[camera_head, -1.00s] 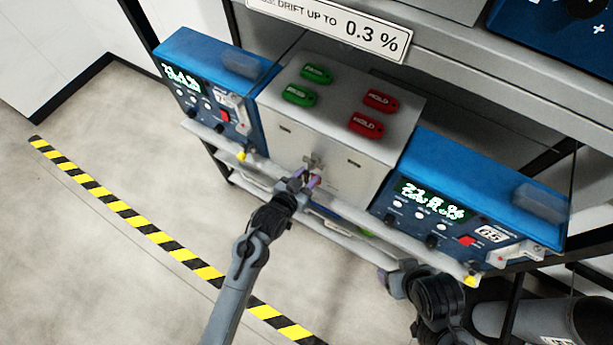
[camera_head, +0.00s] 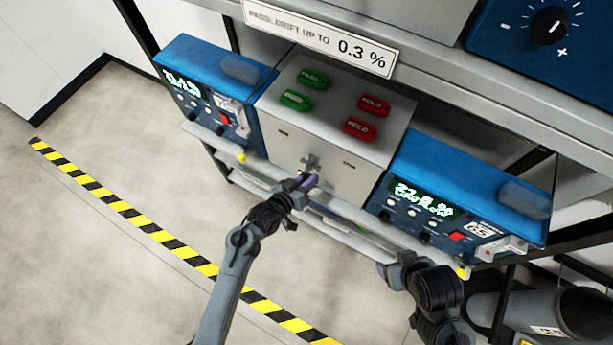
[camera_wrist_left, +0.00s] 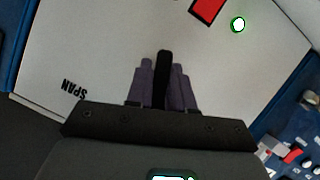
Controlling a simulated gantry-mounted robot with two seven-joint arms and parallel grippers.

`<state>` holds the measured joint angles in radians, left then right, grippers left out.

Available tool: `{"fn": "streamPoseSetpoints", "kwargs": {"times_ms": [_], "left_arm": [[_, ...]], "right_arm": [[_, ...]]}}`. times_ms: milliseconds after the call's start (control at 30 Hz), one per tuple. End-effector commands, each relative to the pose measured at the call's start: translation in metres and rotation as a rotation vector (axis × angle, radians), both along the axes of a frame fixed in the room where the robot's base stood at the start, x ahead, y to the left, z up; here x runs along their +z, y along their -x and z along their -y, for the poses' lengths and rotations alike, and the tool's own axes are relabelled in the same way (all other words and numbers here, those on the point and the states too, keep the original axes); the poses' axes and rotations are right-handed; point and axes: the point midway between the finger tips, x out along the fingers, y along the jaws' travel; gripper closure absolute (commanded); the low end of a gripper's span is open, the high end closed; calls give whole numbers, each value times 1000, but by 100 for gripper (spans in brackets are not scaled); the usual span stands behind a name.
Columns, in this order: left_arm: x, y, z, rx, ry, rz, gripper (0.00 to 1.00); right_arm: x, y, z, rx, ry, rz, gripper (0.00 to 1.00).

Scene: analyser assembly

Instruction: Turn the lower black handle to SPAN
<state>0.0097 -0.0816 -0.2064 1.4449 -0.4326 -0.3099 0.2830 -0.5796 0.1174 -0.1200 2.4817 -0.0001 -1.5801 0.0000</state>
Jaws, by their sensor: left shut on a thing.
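The lower black handle (camera_wrist_left: 164,68) stands between the two purple fingers of my left gripper (camera_wrist_left: 164,88) in the left wrist view. The fingers are shut on it, and its black tip shows beyond them. The printed SPAN label (camera_wrist_left: 75,100) lies to the left of the gripper on the pale panel. In the head view my left gripper (camera_head: 307,182) is at the front of the grey box (camera_head: 342,183), just below a small metal fitting (camera_head: 311,162). It hides the handle there. My right gripper (camera_head: 388,272) is low at the right; its finger opening is unclear.
Blue analysers with lit displays flank the box, one at left (camera_head: 207,88) and one at right (camera_head: 452,188). Green tags (camera_head: 296,100) and red tags (camera_head: 361,130) lie on top. A pale rail (camera_head: 340,228) runs below the front. Open floor is at left.

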Motion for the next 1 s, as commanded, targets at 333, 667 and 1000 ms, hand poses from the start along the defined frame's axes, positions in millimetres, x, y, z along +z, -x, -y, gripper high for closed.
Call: {"fn": "streamPoseSetpoints", "kwargs": {"times_ms": [333,667,1000], "left_arm": [[0,0,0,1,-2,3,57],[1,4,-3,1,-3,2,57],[19,40,-33,1,-5,3,57]], "right_arm": [[-1,0,-1,-1,-2,-2,31],[-1,0,0,1,2,-3,31],[4,0,2,6,9,-3,31]]}}
